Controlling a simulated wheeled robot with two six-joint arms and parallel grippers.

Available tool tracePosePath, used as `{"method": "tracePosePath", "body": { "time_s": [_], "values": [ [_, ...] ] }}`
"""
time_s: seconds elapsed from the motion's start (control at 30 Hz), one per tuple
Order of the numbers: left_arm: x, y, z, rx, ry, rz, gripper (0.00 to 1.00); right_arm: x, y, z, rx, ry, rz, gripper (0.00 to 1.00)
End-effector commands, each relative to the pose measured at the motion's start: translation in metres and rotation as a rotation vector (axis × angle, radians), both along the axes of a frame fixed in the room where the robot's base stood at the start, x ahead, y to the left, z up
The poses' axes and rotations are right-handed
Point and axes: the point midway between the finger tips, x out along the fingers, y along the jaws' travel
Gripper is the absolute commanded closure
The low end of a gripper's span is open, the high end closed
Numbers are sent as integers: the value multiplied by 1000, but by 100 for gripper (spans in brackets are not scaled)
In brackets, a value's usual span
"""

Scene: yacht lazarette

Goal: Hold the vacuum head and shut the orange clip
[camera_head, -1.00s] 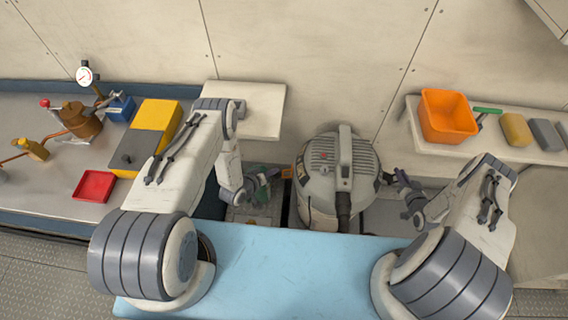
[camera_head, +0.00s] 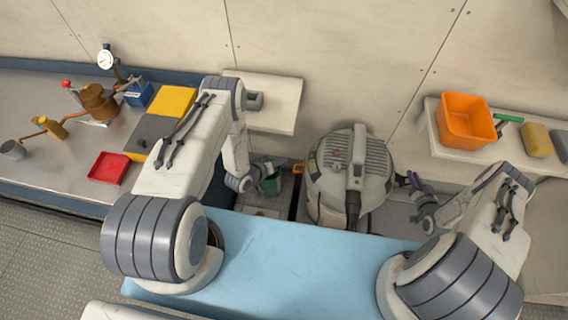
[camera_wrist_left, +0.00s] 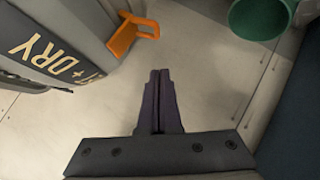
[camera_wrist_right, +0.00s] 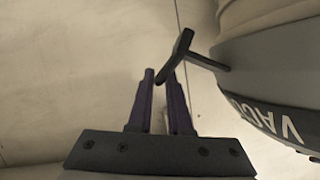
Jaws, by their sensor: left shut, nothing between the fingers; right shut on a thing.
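The grey vacuum head (camera_head: 340,150) sits on its drum behind the blue surface; its dark rim and lettering show in the right wrist view (camera_wrist_right: 270,105). The orange clip (camera_head: 298,168) is on its left side. In the left wrist view the clip (camera_wrist_left: 133,34) juts out from the body. My left gripper (camera_wrist_left: 160,75) is shut and empty, apart from the clip, which is ahead and slightly left of the fingertips. My right gripper (camera_wrist_right: 161,75) is shut on a dark T-shaped handle (camera_wrist_right: 183,52) at the vacuum head's side.
A green cup (camera_wrist_left: 262,16) stands near my left gripper on the right of its wrist view. A blue surface (camera_head: 290,265) lies in front. A pale shelf (camera_head: 275,105) overhangs behind my left arm. An orange bin (camera_head: 466,120) stands on the right shelf.

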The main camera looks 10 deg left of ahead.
Motion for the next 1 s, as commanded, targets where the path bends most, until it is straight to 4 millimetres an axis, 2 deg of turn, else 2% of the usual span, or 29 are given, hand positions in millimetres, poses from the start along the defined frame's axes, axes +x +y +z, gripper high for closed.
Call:
{"method": "tracePosePath", "body": {
  "time_s": [0.1, 0.3, 0.5, 0.7, 1.0],
  "values": [
    [2, 23, 15, 1, -2, 8, 100, -1, 2, -2, 2, 6, 4, 100],
    [-34, 51, 33, -1, 2, 9, 100, -1, 2, -2, 2, 6, 4, 100],
    [-59, 72, 47, 0, 0, 5, 100, -1, 2, -2, 2, 6, 4, 100],
    [-70, 79, 53, 0, -1, 2, 100, -1, 2, -2, 2, 5, 4, 100],
    [-71, 79, 53, 1, -1, 0, 100, -1, 2, -2, 2, 5, 4, 100]
  ]
}}
